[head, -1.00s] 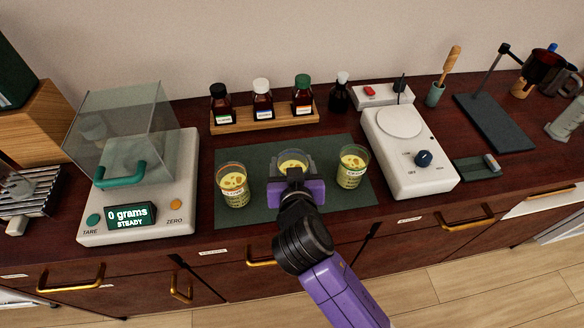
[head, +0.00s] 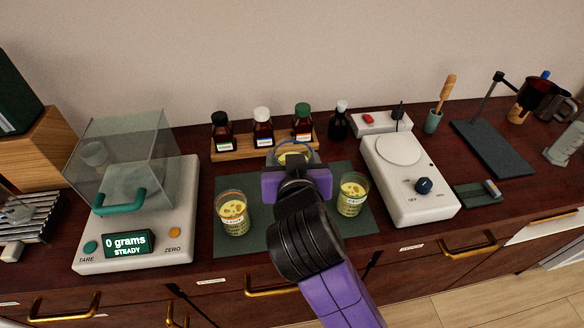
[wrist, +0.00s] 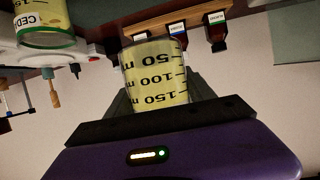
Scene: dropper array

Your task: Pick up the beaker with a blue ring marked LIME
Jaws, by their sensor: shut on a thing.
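My gripper (head: 296,170) is shut on the middle beaker (head: 294,152), which holds yellow liquid. A bluish edge shows on this beaker in the head view, but its name label is not readable. In the wrist view the held beaker (wrist: 156,72) shows black graduation marks, upside down, between my gripper's dark fingers (wrist: 158,105). It appears raised above the green mat (head: 262,238), in front of the bottle rack. A green-ringed beaker marked "CED..." (wrist: 42,28) shows in the wrist view.
A wooden rack (head: 232,153) with several bottles stands behind the held beaker. A balance (head: 185,225) reading 0 grams is at left. A white hotplate-like device (head: 405,180) is at right. The mat between the two standing beakers is partly hidden by my arm.

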